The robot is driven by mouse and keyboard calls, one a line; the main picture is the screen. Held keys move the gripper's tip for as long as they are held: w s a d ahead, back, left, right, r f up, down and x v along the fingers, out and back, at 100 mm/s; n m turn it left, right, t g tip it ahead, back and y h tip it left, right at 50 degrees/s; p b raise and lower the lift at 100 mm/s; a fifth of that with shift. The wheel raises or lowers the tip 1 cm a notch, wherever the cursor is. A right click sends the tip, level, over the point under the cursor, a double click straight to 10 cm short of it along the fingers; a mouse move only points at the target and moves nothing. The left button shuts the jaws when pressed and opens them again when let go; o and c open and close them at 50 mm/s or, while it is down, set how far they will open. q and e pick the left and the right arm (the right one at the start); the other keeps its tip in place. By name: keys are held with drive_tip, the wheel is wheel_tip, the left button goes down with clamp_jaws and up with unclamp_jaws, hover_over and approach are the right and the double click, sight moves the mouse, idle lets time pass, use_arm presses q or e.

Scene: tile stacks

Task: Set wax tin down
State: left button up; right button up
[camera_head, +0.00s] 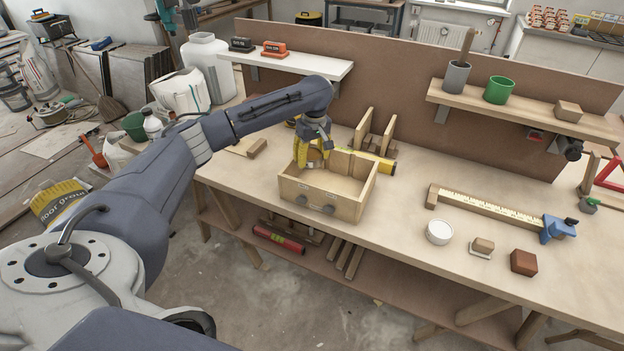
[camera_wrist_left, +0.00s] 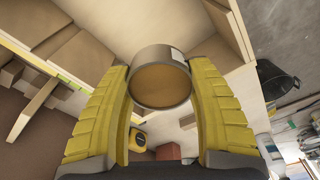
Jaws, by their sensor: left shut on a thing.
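My left gripper (camera_head: 311,160) is shut on the wax tin (camera_wrist_left: 161,80), a short round tin with a tan face and a metal-coloured rim. In the left wrist view the tin sits between the two yellow fingers. In the head view the fingers hide the tin. I cannot tell whether the tin touches the box floor. My right gripper is not in view.
A yellow level (camera_head: 384,163) and an upright wooden rack (camera_head: 377,132) stand right behind the box. A white round tub (camera_head: 439,232), a small block on a pale pad (camera_head: 482,246) and a red-brown block (camera_head: 523,262) are to the right. The bench front between is clear.

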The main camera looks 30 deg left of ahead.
sight(312, 179)
use_arm(q)
drive_tip(key=shift+f, duration=4.9)
drive_tip(key=shift+f, duration=0.1)
drive_tip(key=o, duration=1.4)
drive_tip(key=r, duration=0.8)
drive_tip(key=d+r, duration=0.1)
drive_tip(key=r, duration=0.3)
drive_tip(key=shift+s+r, duration=0.1)
drive_tip(key=shift+s, duration=0.2)
